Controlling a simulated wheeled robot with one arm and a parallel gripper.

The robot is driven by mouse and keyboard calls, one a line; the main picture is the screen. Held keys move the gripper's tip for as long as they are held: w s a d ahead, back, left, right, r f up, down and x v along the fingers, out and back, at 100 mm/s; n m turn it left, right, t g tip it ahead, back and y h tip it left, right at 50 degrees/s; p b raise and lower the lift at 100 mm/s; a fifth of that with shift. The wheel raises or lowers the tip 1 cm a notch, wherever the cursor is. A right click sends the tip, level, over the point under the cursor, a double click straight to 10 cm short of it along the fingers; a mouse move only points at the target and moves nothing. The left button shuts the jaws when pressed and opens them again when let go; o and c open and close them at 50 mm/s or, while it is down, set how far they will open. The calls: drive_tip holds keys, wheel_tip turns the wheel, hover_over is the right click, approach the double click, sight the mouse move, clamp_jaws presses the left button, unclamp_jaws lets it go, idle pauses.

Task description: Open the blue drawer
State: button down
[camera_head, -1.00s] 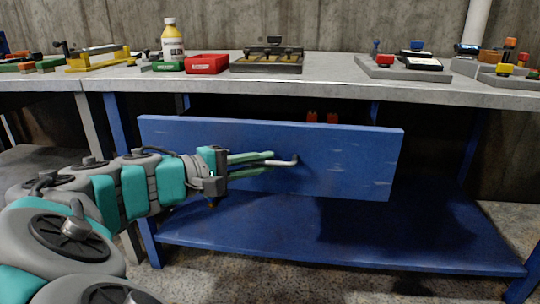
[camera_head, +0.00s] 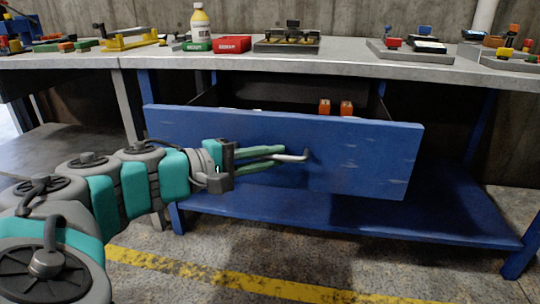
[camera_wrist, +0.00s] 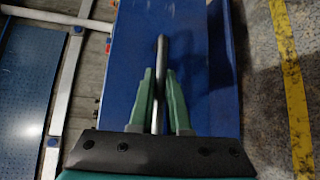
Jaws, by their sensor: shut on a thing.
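The blue drawer (camera_head: 360,158) hangs under the grey workbench top and is pulled out toward me, with its dark inside showing above the front panel. Its metal handle (camera_head: 296,157) sticks out from the panel. In the wrist view, the handle (camera_wrist: 160,62) runs between the two green fingers. My gripper (camera_head: 284,158) comes from the left and is shut on the handle. It also shows in the wrist view (camera_wrist: 160,80). The drawer's blue front (camera_wrist: 200,60) fills the middle there.
Orange-red items (camera_head: 336,108) stand inside the drawer. A blue lower shelf (camera_head: 350,222) lies beneath it. A yellow line (camera_head: 230,281) crosses the floor in front.

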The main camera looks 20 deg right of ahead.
drive_tip(key=c, duration=0.9)
unclamp_jaws()
drive_tip(key=v, duration=0.7)
drive_tip(key=shift+a+r, duration=0.1)
drive_tip(key=shift+a, duration=0.3)
